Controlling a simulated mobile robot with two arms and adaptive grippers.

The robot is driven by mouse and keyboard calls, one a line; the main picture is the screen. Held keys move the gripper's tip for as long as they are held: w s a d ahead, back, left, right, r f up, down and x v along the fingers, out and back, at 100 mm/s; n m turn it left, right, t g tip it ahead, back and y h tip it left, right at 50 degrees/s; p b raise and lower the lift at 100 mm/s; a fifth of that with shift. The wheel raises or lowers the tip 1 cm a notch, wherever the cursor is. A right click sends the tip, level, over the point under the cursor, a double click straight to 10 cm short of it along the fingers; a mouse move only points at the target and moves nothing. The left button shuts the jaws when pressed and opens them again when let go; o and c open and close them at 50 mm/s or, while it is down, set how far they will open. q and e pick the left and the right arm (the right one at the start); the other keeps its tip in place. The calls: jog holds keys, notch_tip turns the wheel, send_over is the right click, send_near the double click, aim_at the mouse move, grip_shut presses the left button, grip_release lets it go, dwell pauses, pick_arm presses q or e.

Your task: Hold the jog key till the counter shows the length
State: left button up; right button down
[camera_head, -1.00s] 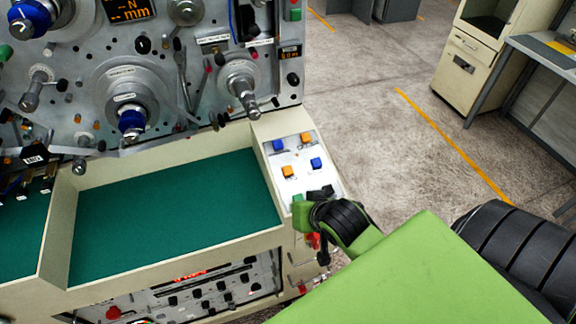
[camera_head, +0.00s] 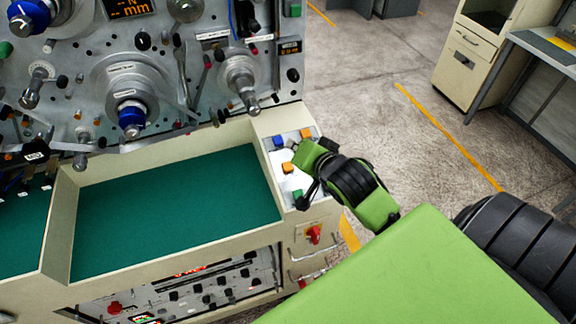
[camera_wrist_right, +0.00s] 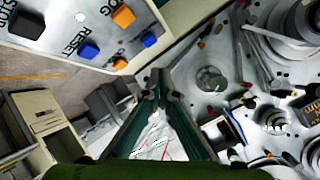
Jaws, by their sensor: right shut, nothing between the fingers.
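The sloped key panel (camera_head: 277,172) at the machine's right end carries blue, orange and green keys. In the right wrist view, an orange key (camera_wrist_right: 123,17) sits by lettering partly readable as "OG", and a blue key (camera_wrist_right: 88,50) by "RESET". My right gripper (camera_wrist_right: 158,74) is shut and empty, its tips apart from the keys in that view. My left gripper is out of view.
A green-lined tray (camera_head: 175,220) lies left of the panel. Spindles and a protruding handle (camera_head: 243,85) stick out from the machine face above. A red switch (camera_head: 314,235) is on the front below the panel. Open floor (camera_head: 380,130) lies to the right.

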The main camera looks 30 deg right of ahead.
aim_at(286, 162)
jog(key=f+b, duration=0.2)
jog(key=w+f+b, duration=0.1)
jog(key=f+b, duration=0.1)
jog(key=f, duration=0.1)
jog(key=f+b, duration=0.2)
jog(key=b, duration=0.1)
jog(key=shift+w+d+f, duration=0.25)
jog(key=shift+w, duration=0.15)
jog(key=shift+w+f, duration=0.15)
jog(key=shift+f, duration=0.25)
jog(key=shift+f, duration=0.1)
dwell(0.6)
jog(key=shift+w+f, duration=0.15)
jog(key=shift+f, duration=0.2)
jog(key=shift+f, duration=0.5)
dwell(4.8)
